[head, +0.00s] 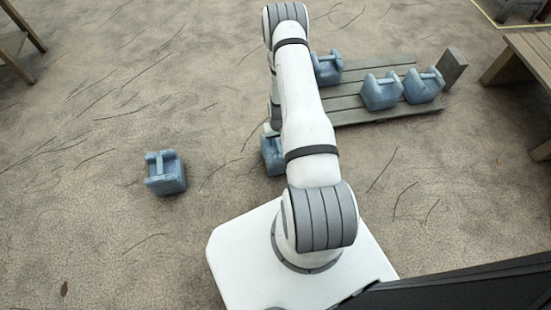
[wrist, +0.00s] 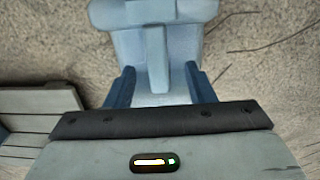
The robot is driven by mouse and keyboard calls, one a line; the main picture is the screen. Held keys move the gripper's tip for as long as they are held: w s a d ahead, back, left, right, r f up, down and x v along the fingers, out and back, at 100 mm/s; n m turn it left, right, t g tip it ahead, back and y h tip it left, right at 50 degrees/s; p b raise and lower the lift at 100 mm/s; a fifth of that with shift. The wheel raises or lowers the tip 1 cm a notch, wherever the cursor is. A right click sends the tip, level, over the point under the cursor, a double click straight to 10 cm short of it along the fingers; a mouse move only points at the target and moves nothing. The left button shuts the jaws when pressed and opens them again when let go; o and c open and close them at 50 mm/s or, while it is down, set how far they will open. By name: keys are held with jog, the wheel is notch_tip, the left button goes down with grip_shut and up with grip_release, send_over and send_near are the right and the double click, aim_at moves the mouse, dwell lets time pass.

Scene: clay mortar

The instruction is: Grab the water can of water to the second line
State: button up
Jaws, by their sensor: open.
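A light blue water can (wrist: 115,12) fills the top middle of the wrist view, with its handle bar (wrist: 158,50) running toward me. My gripper (wrist: 160,75) is open, with one dark blue finger on each side of the handle bar; I cannot tell whether they touch it. In the head view a blue can (head: 271,155) on the ground is partly hidden behind my arm, and my gripper is hidden there. Another blue can (head: 166,178) stands alone on the ground to the left. No clearly marked second line shows.
A low grey slatted platform (head: 345,117) lies at the upper right, with three blue cans on it: one (head: 327,72) by my arm, two (head: 380,94) (head: 424,88) further right. Wooden furniture (head: 530,55) stands at the right edge. Open ground surrounds the left can.

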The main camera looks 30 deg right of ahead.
notch_tip(320, 180, down, 5)
jog(key=shift+w+d+r+b, duration=0.1)
jog(key=shift+w+b, duration=0.05)
jog(key=shift+b, duration=0.9)
jog(key=shift+r, duration=0.1)
jog(key=shift+c, duration=0.2)
grip_shut()
